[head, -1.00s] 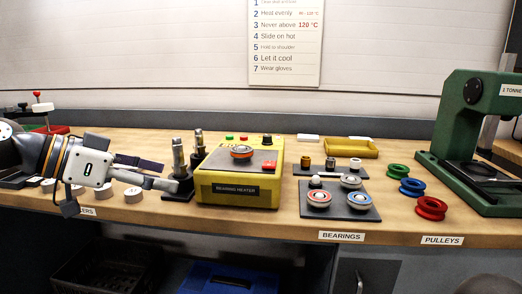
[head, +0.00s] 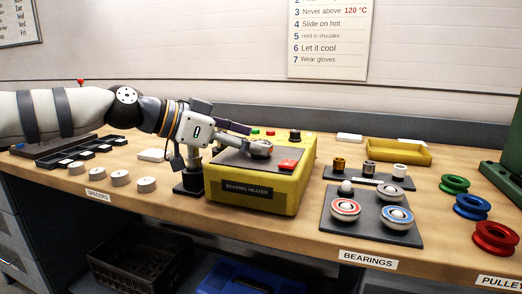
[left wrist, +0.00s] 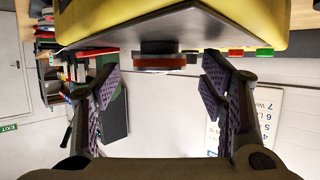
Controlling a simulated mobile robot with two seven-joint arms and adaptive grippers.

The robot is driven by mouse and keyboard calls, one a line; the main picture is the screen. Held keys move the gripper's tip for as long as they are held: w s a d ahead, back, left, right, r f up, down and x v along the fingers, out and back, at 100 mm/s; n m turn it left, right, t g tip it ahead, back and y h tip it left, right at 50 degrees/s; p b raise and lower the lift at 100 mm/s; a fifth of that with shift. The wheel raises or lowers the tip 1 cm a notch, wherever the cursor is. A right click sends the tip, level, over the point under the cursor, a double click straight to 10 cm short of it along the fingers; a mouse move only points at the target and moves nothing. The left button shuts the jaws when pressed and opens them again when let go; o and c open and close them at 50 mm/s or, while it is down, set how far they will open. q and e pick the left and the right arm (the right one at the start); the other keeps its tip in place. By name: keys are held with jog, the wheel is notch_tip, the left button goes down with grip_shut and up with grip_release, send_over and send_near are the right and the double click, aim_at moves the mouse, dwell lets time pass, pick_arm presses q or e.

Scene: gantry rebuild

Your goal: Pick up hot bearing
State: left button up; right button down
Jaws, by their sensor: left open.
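The bearing (head: 263,149) sits on top of the yellow bearing heater (head: 254,198), partly hidden by my left gripper. My left gripper (head: 249,138) reaches in from the left over the heater top, with its fingertips at the bearing. In the left wrist view, the bearing (left wrist: 159,60) shows as a dark and orange ring against the heater's dark plate (left wrist: 185,28). It lies between the two spread fingers and a little beyond them, with clear gaps on both sides. The left gripper is open and holds nothing. The right gripper is out of view.
A dark plate (head: 338,222) with several bearings lies right of the heater. A yellow tray (head: 399,152) is behind it, and coloured pulleys (head: 470,206) stand far right. White spacers (head: 120,178) line the left front.

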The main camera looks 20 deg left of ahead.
pick_arm(q)
jog(key=shift+w+d+f, duration=0.15)
jog(key=shift+w+d, duration=0.1)
jog(key=c, duration=1.3)
